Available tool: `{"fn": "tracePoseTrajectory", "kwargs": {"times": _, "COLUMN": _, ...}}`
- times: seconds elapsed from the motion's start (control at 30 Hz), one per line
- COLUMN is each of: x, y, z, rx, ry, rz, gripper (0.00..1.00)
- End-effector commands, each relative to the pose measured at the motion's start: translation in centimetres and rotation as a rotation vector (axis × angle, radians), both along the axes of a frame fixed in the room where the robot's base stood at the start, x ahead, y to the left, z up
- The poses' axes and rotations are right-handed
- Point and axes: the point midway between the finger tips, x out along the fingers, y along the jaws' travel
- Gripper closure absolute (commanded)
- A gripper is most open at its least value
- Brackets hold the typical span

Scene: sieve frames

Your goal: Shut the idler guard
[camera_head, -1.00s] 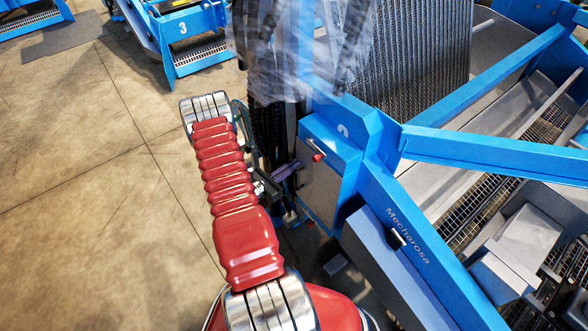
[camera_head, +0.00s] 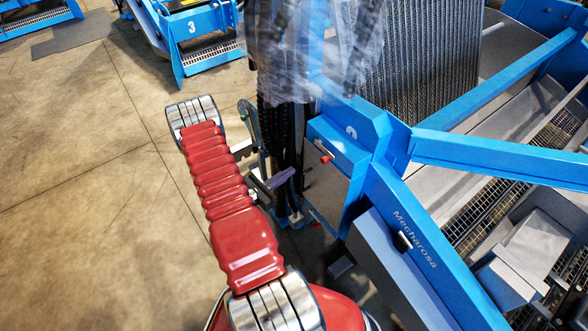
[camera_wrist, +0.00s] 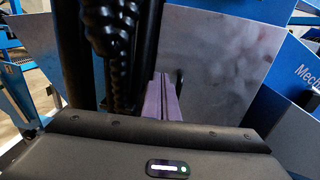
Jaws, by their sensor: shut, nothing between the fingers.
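A grey metal panel (camera_head: 325,188), which looks like the idler guard, sits in a blue housing at the machine's near corner. A red knob (camera_head: 326,158) is at its top. In the wrist view a large grey plate (camera_wrist: 215,60) fills the space beyond my fingers; I cannot tell how far open it stands. My gripper (camera_head: 283,178), with purple fingers, is left of the panel in the head view. In the wrist view the fingers (camera_wrist: 165,95) are together and empty, in front of the plate. A dark handle-like piece shows just right of them; contact is unclear.
Black hoses or chains (camera_wrist: 115,50) hang close left of my fingers. A clear plastic curtain (camera_head: 310,50) hangs above. A blue beam (camera_head: 490,155) and a grey box with a black handle (camera_head: 402,242) lie to the right. Open floor (camera_head: 80,180) is at left.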

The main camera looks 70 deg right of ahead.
Motion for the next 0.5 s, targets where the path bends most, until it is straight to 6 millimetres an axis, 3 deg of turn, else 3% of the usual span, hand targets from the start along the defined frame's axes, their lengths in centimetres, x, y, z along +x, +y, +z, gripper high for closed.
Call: {"fn": "tracePoseTrajectory", "kwargs": {"times": 0.5, "x": 4.3, "y": 5.6, "z": 0.0, "rx": 0.001, "ry": 0.001, "rz": 0.004, "gripper": 1.00}}
